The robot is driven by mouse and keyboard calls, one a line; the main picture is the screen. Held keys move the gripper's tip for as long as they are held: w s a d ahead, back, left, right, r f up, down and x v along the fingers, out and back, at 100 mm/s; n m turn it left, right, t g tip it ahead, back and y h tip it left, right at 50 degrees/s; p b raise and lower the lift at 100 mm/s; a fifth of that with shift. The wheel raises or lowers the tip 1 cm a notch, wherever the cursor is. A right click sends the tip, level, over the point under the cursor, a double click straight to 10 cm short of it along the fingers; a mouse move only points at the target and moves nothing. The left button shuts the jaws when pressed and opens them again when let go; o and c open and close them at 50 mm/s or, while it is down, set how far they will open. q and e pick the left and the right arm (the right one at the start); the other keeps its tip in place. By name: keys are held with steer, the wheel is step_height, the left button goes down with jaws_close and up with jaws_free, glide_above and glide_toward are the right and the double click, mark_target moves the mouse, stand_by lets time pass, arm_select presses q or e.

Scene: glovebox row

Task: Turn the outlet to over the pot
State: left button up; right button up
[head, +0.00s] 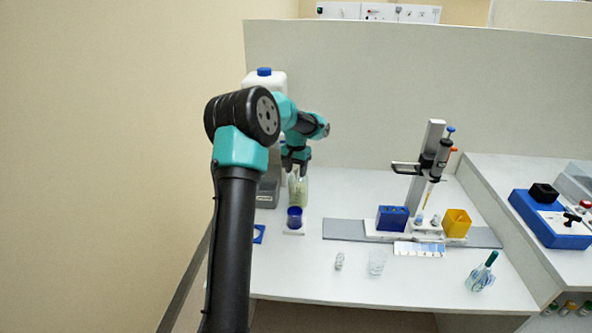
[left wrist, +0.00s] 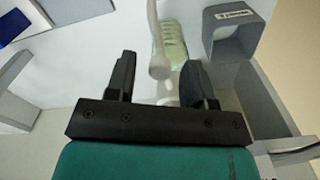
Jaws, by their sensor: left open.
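A white outlet tube (left wrist: 157,45) with a rounded end shows in the left wrist view, between the two fingers of my left gripper (left wrist: 157,80). The fingers are apart, and I cannot tell whether either touches the tube. In the head view my left gripper (head: 296,170) points down above a clear, yellow-green ribbed vessel (head: 299,190); this vessel also shows behind the outlet in the left wrist view (left wrist: 174,42). A blue pot (head: 295,218) stands on a white base in front of it. The outlet is hidden in the head view. My right gripper is not in view.
A white container with a blue cap (head: 265,80) stands behind my arm. A grey device (head: 267,190) is left of the vessel.

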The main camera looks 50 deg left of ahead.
arm_select(q)
steer(key=shift+c, duration=0.3)
jaws_close()
stand_by(0.3)
